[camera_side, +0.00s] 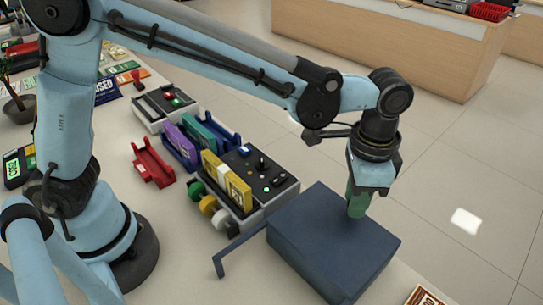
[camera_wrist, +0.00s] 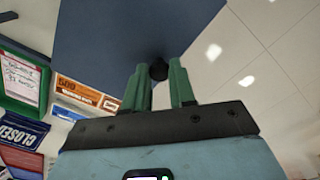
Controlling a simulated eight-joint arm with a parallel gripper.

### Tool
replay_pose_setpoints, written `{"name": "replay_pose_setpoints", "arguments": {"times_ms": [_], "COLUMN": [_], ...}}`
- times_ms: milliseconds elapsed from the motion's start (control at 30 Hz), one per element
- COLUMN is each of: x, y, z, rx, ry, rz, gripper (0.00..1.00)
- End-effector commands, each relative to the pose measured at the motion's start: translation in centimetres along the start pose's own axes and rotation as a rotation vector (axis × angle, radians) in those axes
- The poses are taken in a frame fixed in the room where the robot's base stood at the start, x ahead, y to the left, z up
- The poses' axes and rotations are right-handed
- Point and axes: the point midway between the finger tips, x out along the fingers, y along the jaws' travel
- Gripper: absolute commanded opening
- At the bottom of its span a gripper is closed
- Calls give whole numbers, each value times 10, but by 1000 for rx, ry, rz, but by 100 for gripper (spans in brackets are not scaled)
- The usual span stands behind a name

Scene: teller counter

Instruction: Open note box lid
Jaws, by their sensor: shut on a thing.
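The dark blue note box (camera_side: 318,245) stands on the counter at the lower middle of the side view. Its flat top shows no clear gap, so I cannot tell whether the lid is raised. In the wrist view the blue lid surface (camera_wrist: 110,35) fills the top middle. My gripper (camera_side: 355,211) points down onto the box top. Its green fingers (camera_wrist: 159,82) are shut around a small dark round knob (camera_wrist: 158,70) on the lid. The knob is hidden behind the fingers in the side view.
A bent blue bar (camera_side: 219,262) juts out left of the box. A device with yellow note stacks and buttons (camera_side: 262,180) stands close behind it. A red holder (camera_side: 153,163) lies farther left. Floor (camera_side: 470,190) is open to the right.

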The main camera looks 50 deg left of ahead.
Motion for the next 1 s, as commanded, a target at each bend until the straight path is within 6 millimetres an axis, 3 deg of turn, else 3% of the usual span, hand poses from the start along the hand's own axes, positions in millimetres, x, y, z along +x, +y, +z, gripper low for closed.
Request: {"name": "replay_pose_setpoints", "arguments": {"times_ms": [267, 700, 1000], "x": [-1, -1, -1], "y": [8, 71, 83], "z": [6, 70, 82], "rx": [2, 5, 1], "ry": [0, -1, -1], "rz": [1, 3, 3], "gripper": [0, 0, 0]}}
